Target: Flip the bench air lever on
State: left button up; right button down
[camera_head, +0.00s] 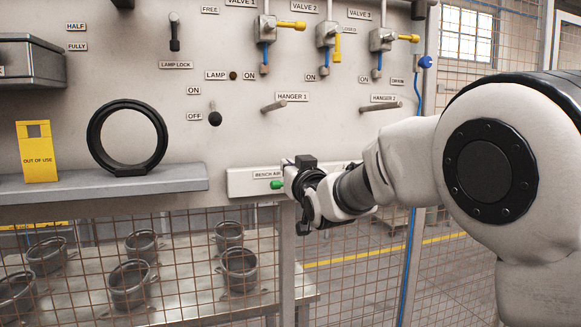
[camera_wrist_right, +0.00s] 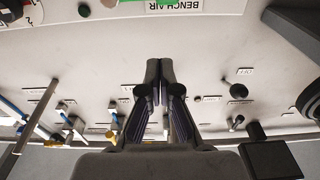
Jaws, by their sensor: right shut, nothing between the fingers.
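The bench air lever (camera_head: 277,184) shows as a green handle on a pale box marked BENCH AIR, low on the grey panel in the head view. My right gripper (camera_head: 304,200) is just right of the green handle and covers part of the box. In the right wrist view its two fingers (camera_wrist_right: 160,70) are together with nothing between them. The BENCH AIR label (camera_wrist_right: 176,5) and a bit of green show at the top edge there, beyond the fingertips and apart from them in the picture. The rest of the lever is hidden or cut off. My left gripper is not in view.
Hanger pegs (camera_head: 274,106), an on/off lever (camera_head: 214,117) and valves with yellow handles (camera_head: 291,25) are on the panel above. A grey shelf (camera_head: 110,186) at left bears a black ring (camera_head: 128,138) and a yellow OUT OF USE sign (camera_head: 37,152). Wire mesh is below.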

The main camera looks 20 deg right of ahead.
aim_at(281, 183)
jog(key=w+p, duration=0.1)
jog(key=w, duration=0.1)
jog(key=w+p, duration=0.1)
jog(key=w, duration=0.1)
jog(key=w+p, duration=0.1)
jog(key=w, duration=0.1)
jog(key=shift+w+r, duration=0.25)
jog(key=shift+r, duration=0.1)
jog(key=f, duration=0.2)
jog(key=f+p, duration=0.1)
jog(key=shift+s+f, duration=0.5)
jog(key=shift+f, duration=0.1)
jog(key=shift+w, duration=0.1)
jog(key=shift+a+f, duration=0.1)
